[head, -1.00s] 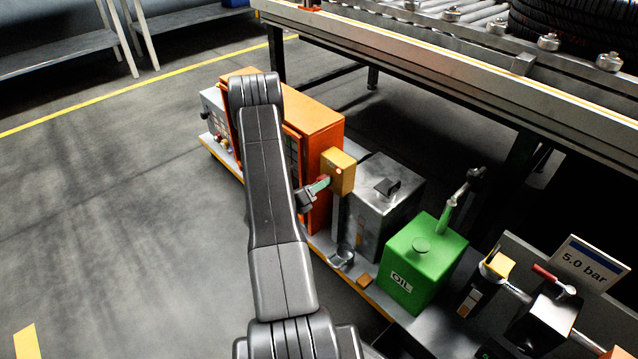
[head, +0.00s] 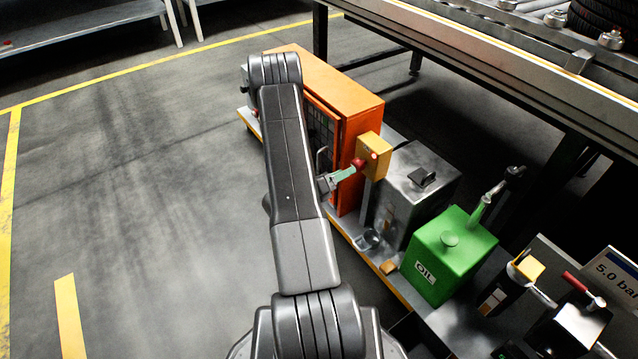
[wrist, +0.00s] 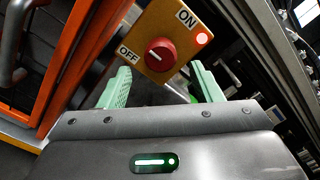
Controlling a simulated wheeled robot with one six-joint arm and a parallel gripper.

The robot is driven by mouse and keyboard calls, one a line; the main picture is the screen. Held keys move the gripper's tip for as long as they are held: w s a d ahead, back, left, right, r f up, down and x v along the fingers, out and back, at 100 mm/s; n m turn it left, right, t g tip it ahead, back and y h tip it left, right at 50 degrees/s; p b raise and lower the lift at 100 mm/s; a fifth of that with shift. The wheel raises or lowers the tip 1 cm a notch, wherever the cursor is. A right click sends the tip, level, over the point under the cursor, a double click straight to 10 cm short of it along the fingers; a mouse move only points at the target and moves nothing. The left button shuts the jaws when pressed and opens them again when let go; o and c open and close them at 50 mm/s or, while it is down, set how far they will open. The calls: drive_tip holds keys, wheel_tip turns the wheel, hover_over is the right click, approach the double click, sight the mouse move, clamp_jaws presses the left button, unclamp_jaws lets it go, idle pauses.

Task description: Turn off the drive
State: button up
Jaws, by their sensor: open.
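The drive switch is a yellow box (wrist: 170,30) on a post, tilted in the wrist view; it also shows in the head view (head: 374,147). Its red knob (wrist: 160,54) has a short white mark, but I cannot tell surely which label it points to. The OFF label (wrist: 129,53) is left of the knob and the ON label (wrist: 187,18) is above right. A pinkish-red lamp (wrist: 202,38) looks lit. My gripper (wrist: 162,86) is open, its green fingers apart just below the knob's sides, apparently not touching it. In the head view my gripper (head: 351,172) is beside the knob.
An orange cabinet (head: 335,80) with a handle stands left of the switch. A grey metal tank (head: 418,188), a green oil can (head: 447,257) and a pressure sign (head: 615,272) are to the right. The conveyor frame (head: 510,75) runs behind. The floor at left is clear.

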sight(360, 164)
drive_tip(key=p+v, duration=0.1)
drive_tip(key=v, duration=0.8)
drive_tip(key=shift+a, duration=0.15)
drive_tip(key=shift+s, duration=0.1)
drive_tip(key=b+x, duration=0.2)
drive_tip(key=x, duration=1.1)
drive_tip(key=shift+d, duration=0.35)
drive_tip(key=shift+a, duration=0.1)
